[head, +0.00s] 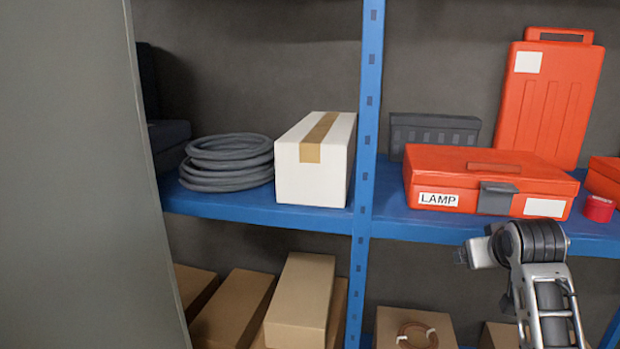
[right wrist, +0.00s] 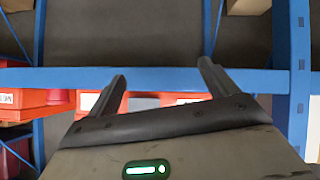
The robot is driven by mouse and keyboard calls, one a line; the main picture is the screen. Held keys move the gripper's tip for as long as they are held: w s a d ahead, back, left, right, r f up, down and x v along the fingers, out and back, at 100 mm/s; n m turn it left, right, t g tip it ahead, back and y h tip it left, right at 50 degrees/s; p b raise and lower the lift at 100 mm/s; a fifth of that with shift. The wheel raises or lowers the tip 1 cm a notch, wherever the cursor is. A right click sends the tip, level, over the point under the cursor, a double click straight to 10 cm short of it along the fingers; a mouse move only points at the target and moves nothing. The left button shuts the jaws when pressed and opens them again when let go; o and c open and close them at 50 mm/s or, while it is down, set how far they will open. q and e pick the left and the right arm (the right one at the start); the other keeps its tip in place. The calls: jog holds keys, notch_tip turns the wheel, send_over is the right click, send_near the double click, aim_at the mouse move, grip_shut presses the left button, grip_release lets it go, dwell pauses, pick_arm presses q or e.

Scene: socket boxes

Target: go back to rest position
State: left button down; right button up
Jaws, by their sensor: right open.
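My right gripper (right wrist: 160,70) shows in the right wrist view with its two dark fingers spread apart and nothing between them. Behind the fingers is a blue shelf beam (right wrist: 165,79). In the head view my right arm stands at the lower right, in front of the shelf edge and below the red LAMP case (head: 455,170); the fingers cannot be made out there. My left arm and gripper are not in view.
A blue shelf (head: 430,225) holds a white taped box (head: 305,180), coiled grey hose (head: 230,165), an upright red case (head: 545,105) and a red cup (head: 598,209). Cardboard boxes (head: 300,300) stand below. A blue post (head: 366,130) divides the bays. A grey panel (head: 65,180) fills the left.

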jog(key=s+a+f+n+y, duration=0.1)
jog(key=s+a+f, duration=0.25)
jog(key=f, duration=0.35)
jog(key=s+a+f+n+y, duration=0.1)
jog(key=s+a+f, duration=0.2)
jog(key=s+f, duration=0.35)
jog(key=s+a+f+n+y, duration=0.15)
jog(key=a+f, duration=0.25)
jog(key=f, duration=0.4)
jog(key=s+a+f+y, duration=0.1)
jog(key=s+a+f, duration=0.2)
jog(key=s, duration=0.5)
jog(key=s+a+f+y, duration=0.1)
jog(key=s+a+f, duration=0.3)
jog(key=s, duration=0.5)
jog(key=shift+s+a+f, duration=0.15)
jog(key=shift+s+a, duration=0.05)
jog(key=shift+a, duration=0.4)
jog(key=shift+y, duration=0.25)
